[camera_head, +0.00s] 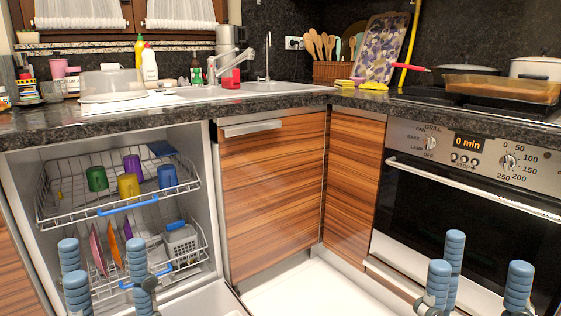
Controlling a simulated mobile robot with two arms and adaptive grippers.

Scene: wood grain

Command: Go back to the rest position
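My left gripper (105,268) is at the lower left, in front of the open dishwasher (216,180). Its blue ribbed fingers point up and stand apart, with nothing between them. My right gripper (482,272) is at the lower right, in front of the oven (430,205). Its blue fingers also point up and stand apart, with nothing between them. Both palms and most of both arms are below the picture's edge.
The upper rack (112,211) holds several coloured cups. The lower rack (190,267) holds plates and a grey basket (180,241). A stone-like counter (180,121) runs above, with a sink, bottles and pans. White floor (315,288) is clear between my grippers.

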